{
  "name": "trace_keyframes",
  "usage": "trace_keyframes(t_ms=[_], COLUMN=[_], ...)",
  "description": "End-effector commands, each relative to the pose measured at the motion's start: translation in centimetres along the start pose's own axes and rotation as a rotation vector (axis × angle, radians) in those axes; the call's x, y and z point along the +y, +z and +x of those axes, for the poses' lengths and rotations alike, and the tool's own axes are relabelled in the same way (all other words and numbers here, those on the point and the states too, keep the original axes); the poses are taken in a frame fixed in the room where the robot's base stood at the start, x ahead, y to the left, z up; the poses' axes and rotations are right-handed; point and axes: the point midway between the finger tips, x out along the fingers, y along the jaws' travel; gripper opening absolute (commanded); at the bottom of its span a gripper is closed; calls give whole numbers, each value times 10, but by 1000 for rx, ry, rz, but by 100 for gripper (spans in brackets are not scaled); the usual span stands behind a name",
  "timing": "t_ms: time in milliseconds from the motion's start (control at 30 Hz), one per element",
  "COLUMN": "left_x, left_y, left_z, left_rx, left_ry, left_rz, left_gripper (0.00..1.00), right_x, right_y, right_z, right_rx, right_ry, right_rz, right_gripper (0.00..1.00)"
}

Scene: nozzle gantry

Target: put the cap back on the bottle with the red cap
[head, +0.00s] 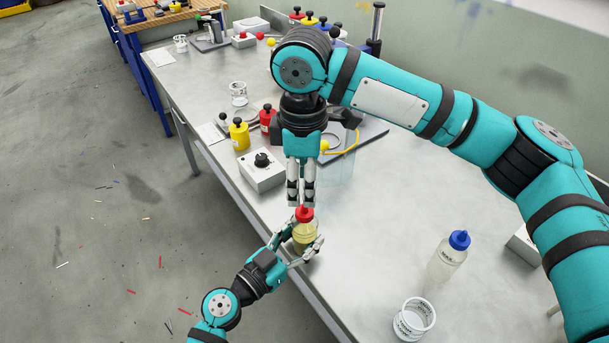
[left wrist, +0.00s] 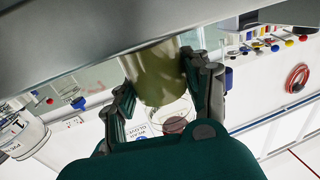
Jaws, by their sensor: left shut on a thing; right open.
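The bottle (head: 304,237) holds yellowish liquid and stands upright near the table's front edge. My left gripper (head: 305,246) is shut around its body; the left wrist view shows the olive-looking bottle (left wrist: 158,72) between the two fingers of that gripper (left wrist: 164,98). The red cap (head: 304,214), with a pointed nozzle, is at the bottle's top; I cannot tell if it is seated or threaded. My right gripper (head: 301,199) points straight down from above, open, its fingertips at the level of the cap's tip, around or just above it.
A bottle with a blue cap (head: 446,258) and a white labelled cup (head: 413,320) stand to the right. A white box with a black knob (head: 262,169) and yellow (head: 239,135) and red (head: 268,118) containers stand behind left. The table between the two bottles is clear.

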Motion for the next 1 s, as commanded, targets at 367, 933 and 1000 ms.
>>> trace_keyframes(t_ms=[367,933,1000], left_x=[0,0,0], left_y=[0,0,0], left_z=[0,0,0], left_rx=[0,0,0], left_ry=[0,0,0], left_rz=[0,0,0], left_gripper=[0,0,0], right_x=[0,0,0], right_y=[2,2,2], right_z=[-7,24,36], right_rx=[2,-1,0], right_ry=[-4,-7,-7], right_rz=[-322,-322,-321], right_gripper=[52,52,52])
